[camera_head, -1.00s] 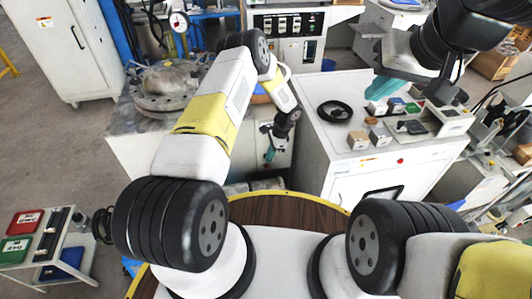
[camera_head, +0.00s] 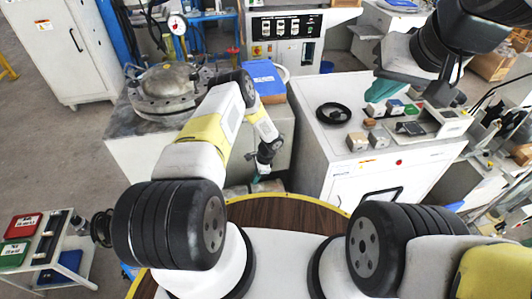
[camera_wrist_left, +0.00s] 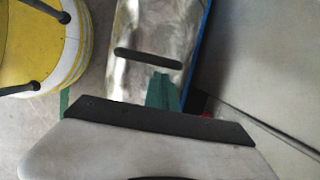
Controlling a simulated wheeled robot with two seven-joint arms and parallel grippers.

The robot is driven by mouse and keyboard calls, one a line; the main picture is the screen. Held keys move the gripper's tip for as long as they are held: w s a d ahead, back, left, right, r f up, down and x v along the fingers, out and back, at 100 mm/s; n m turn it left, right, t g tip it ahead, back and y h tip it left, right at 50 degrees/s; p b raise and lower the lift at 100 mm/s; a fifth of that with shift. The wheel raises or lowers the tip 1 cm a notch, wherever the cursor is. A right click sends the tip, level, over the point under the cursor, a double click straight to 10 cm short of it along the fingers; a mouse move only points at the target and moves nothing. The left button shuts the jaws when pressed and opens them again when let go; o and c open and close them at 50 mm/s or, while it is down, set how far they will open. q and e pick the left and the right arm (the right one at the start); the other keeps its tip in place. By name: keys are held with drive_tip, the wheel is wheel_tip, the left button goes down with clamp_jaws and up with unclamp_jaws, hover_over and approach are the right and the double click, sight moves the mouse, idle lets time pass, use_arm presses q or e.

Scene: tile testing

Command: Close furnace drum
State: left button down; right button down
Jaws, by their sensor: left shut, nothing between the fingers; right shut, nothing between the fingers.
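A round metal drum with a domed lid (camera_head: 168,85) stands on the grey bench at the left; I cannot tell for sure that it is the furnace drum. My left gripper (camera_head: 262,174) hangs low in front of the bench, to the right of the drum and well apart from it. In the left wrist view its teal fingers (camera_wrist_left: 162,92) are together and empty, close to a dark bar (camera_wrist_left: 148,58) on a worn metal surface; contact is unclear. My right gripper (camera_head: 380,92) is shut and empty above the white cabinet.
The white cabinet (camera_head: 350,170) carries a black handwheel (camera_head: 334,112), small blocks and a tray. A blue box (camera_head: 262,78) lies behind my left arm. A yellow and white bucket (camera_wrist_left: 45,45) is at the left in the left wrist view. A small trolley (camera_head: 45,245) stands lower left.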

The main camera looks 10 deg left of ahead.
use_arm(q)
drive_tip(key=shift+s+a, duration=0.1)
drive_tip(key=shift+a, duration=0.15)
drive_tip(key=s+a, duration=0.4)
drive_tip(key=a, duration=0.9)
drive_tip(key=s+a, duration=0.4)
drive_tip(key=a, duration=1)
drive_tip(key=shift+s, duration=0.4)
drive_tip(key=w+d+r, duration=0.2)
drive_tip(key=d+r, duration=0.5)
drive_tip(key=r, duration=0.3)
drive_tip(key=shift+w+d+r, duration=0.2)
drive_tip(key=shift+d, duration=0.05)
